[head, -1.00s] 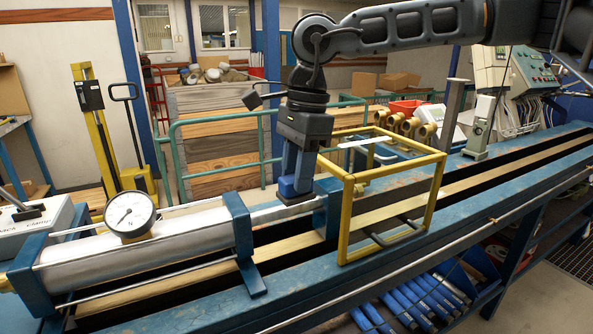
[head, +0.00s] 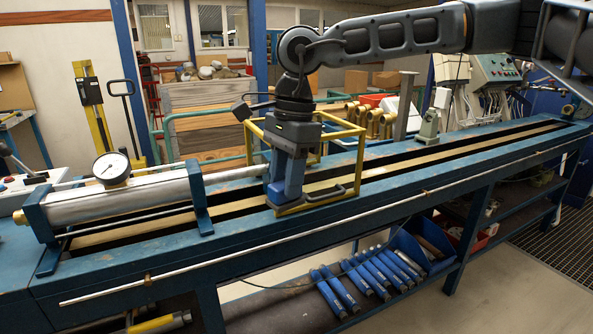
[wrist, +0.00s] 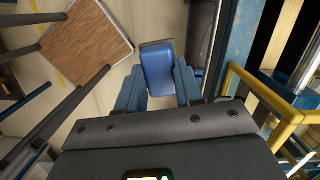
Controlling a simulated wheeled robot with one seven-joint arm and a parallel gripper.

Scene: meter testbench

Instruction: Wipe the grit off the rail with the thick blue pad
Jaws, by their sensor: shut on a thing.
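My gripper (head: 281,194) points down over the blue bench, overlapping the yellow frame in the head view. In the wrist view my gripper (wrist: 158,84) is shut on the thick blue pad (wrist: 158,68), which sits between the two blue fingers with its grey far edge showing. In the head view the pad cannot be told apart from the blue fingers. A pale brass-coloured rail (head: 430,162) runs along the bench between dark slots; the gripper hides part of it. I cannot make out grit. Whether the pad touches anything is unclear.
The yellow frame (head: 362,160) stands around and behind my gripper. A silver cylinder (head: 130,196) with a round gauge (head: 111,168) lies to the left. A grey upright fitting (head: 428,128) stands farther right. Blue tubes (head: 335,290) lie on the lower shelf.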

